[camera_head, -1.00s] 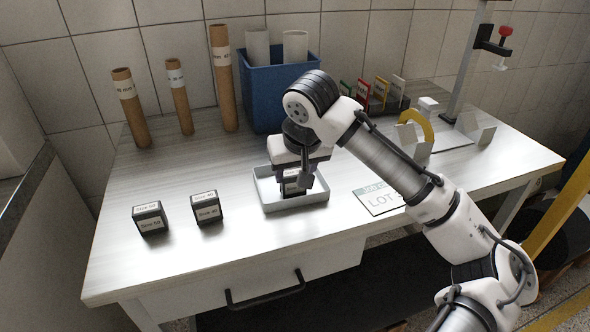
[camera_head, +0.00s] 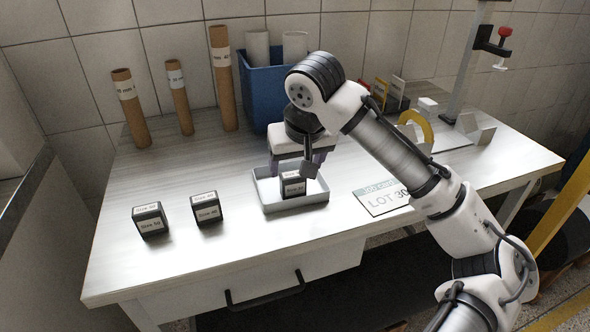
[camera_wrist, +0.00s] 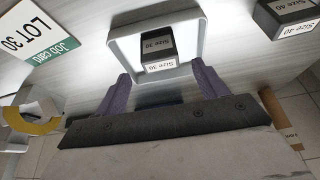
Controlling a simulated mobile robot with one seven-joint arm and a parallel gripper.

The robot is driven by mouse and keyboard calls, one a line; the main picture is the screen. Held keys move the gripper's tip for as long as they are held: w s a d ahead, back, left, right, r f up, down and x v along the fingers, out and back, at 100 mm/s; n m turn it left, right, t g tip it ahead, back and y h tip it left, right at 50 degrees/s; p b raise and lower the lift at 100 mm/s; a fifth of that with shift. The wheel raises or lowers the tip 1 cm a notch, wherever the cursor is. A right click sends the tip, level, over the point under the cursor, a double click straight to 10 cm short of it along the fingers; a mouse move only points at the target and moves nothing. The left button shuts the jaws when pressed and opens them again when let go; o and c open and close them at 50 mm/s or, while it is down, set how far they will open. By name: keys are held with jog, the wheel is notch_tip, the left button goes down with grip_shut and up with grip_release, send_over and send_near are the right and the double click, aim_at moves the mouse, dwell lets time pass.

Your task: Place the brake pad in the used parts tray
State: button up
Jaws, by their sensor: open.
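No brake pad can be made out in these frames. A shallow grey tray (camera_head: 300,205) sits on the table, with a small black box (camera_head: 293,187) labelled Size 30 upright inside it. In the wrist view the box (camera_wrist: 158,50) stands near the tray wall closest to my fingers, and the tray rim (camera_wrist: 116,42) shows around it. My gripper (camera_head: 292,170) is open and empty above the tray, its purple-grey fingers on either side of the box and apart from it.
Two similar boxes, Size 50 (camera_head: 150,220) and Size 40 (camera_head: 206,208), stand left of the tray. A LOT 30 job card (camera_head: 382,199) lies to the right. Cardboard tubes (camera_head: 181,100) and a blue bin (camera_head: 262,92) stand behind.

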jog(key=a+v, duration=0.1)
jog(key=v, duration=0.7)
jog(key=shift+d+r, duration=0.35)
jog(key=shift+d, duration=0.2)
jog(key=shift+s, duration=0.1)
dwell(0.6)
